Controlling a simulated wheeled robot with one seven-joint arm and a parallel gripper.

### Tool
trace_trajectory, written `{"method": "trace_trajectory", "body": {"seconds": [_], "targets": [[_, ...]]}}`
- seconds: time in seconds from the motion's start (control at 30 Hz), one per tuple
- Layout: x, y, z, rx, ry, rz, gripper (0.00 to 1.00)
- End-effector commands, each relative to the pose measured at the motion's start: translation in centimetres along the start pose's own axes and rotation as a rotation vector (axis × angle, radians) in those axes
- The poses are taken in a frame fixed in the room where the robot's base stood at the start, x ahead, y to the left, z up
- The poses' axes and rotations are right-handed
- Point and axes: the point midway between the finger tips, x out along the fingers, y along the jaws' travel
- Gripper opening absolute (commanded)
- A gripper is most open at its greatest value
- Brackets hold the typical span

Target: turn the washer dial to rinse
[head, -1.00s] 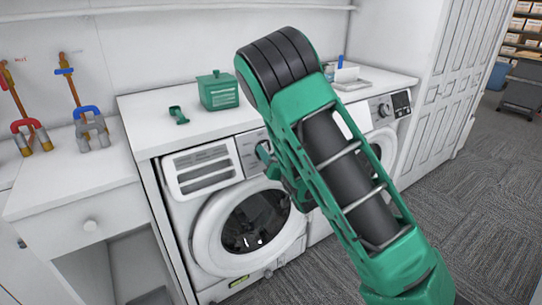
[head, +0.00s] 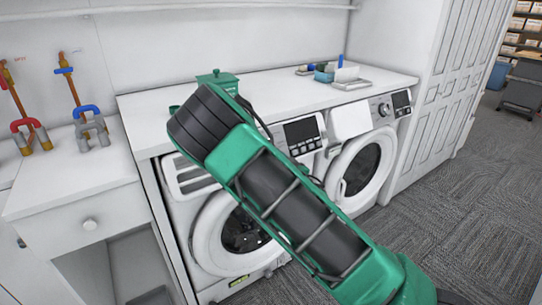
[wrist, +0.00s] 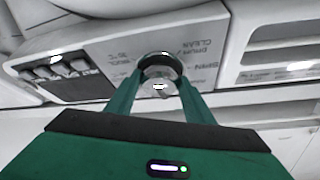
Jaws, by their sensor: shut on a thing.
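The white front-loading washer (head: 203,235) on the left stands under the white counter. My arm crosses in front of it in the head view and hides its dial and my gripper. In the wrist view, the round silver dial (wrist: 160,63) sits on the washer's control panel (wrist: 118,52), between the green fingers of my gripper (wrist: 158,86). The gripper is shut on the dial. Small words are printed around the dial, upside down in this view; "CLEAN" and "DRUM" can be made out. I cannot read which setting the dial points to.
The washer's dark display (head: 303,133) shows right of my arm. A second front loader (head: 350,180) stands to the right. Grey carpet (head: 450,205) is open at right.

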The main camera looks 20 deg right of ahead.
Motion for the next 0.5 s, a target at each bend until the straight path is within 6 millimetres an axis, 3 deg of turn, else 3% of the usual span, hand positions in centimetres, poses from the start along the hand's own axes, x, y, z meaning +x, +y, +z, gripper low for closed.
{"method": "trace_trajectory", "body": {"seconds": [0.5], "targets": [[-0.09,0.75,-0.23,-0.18,-0.01,-0.086,0.25]]}}
